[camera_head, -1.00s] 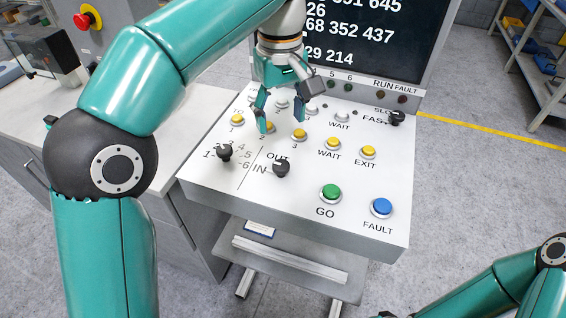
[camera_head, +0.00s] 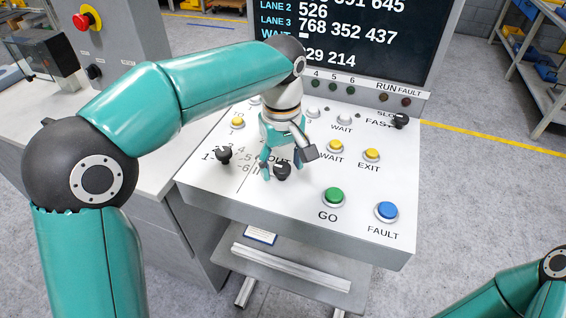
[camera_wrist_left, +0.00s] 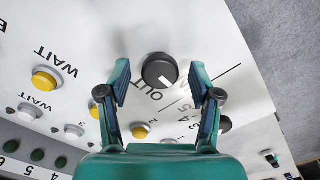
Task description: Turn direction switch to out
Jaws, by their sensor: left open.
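The direction switch is a black round knob (camera_head: 283,174) on the white sloped panel (camera_head: 300,235), beside the OUT label; my left gripper partly covers it. In the left wrist view the knob (camera_wrist_left: 160,70) shows a white mark on its lower right edge, turned away from the OUT lettering at its lower left. The IN label is mostly hidden by the gripper. My left gripper (camera_head: 280,172) is open over the knob. In the wrist view its two fingers (camera_wrist_left: 160,82) stand apart on either side of the knob, with gaps. My right gripper is out of view; only its arm shows.
A second black knob (camera_head: 224,154) with numbers sits left of the switch. A green GO button (camera_head: 333,197), a blue FAULT button (camera_head: 386,211) and yellow buttons (camera_head: 371,155) lie to the right. The display (camera_head: 370,40) rises behind the panel.

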